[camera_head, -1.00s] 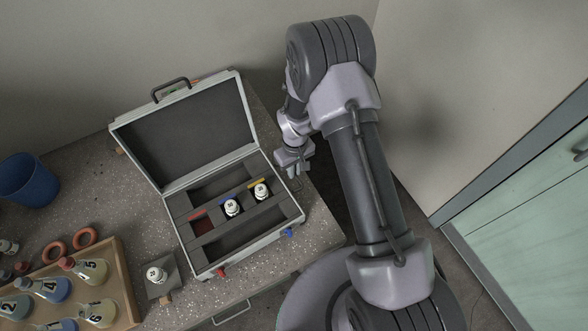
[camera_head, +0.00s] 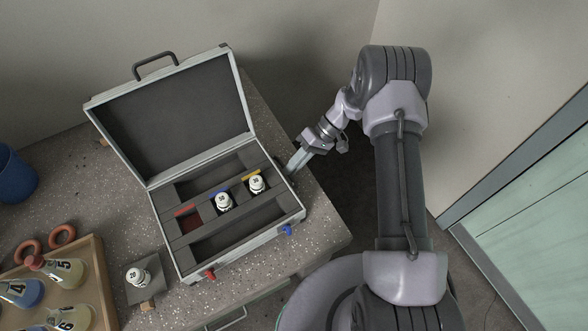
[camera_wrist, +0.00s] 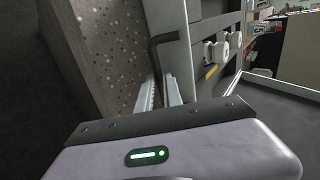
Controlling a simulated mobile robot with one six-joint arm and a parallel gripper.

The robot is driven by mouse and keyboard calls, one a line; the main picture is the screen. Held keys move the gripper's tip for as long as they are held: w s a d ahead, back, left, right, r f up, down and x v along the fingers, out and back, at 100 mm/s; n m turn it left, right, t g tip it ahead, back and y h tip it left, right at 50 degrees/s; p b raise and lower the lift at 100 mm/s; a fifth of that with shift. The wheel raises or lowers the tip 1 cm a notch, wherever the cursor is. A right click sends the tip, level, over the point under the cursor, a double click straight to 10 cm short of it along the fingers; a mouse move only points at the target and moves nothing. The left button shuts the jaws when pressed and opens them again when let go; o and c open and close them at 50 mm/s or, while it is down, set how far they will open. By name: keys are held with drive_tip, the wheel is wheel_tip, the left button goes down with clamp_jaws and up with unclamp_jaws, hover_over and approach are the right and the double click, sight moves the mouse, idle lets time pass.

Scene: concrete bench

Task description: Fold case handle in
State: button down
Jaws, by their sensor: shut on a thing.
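The open case (camera_head: 185,262) stands on the bench with its lid raised. A dark bent side handle (camera_wrist: 154,62) is on the case's right side, close along its wall in the wrist view. My gripper (camera_head: 294,168) is low beside that wall, reaching in from the right. In the wrist view my gripper (camera_wrist: 160,94) is shut on the side handle, one finger on each side of it. In the head view the fingers mostly hide this handle. Another dark handle (camera_head: 155,66) stands on the lid's top edge.
Two white bottles (camera_head: 223,202) (camera_head: 257,184) sit in the case; another (camera_head: 137,276) stands on a pad at left. A wooden tray (camera_head: 100,262) of flasks, orange rings (camera_head: 62,236) and a blue cup (camera_head: 15,176) are farther left. The bench's right edge (camera_head: 328,205) is near my gripper.

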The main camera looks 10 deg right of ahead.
drive_tip(key=shift+s+f+g+y+b, duration=0.1)
drive_tip(key=shift+f+g+y+b, duration=0.45)
drive_tip(key=shift+y+b, duration=0.55)
drive_tip(key=shift+s+a+f+g+y+b, duration=0.1)
drive_tip(key=shift+a+f+g+y+b, duration=0.15)
drive_tip(key=shift+y+b, duration=0.5)
drive_tip(key=shift+r, duration=0.1)
drive_tip(key=c, duration=1.5)
unclamp_jaws()
drive_tip(key=shift+r, duration=0.15)
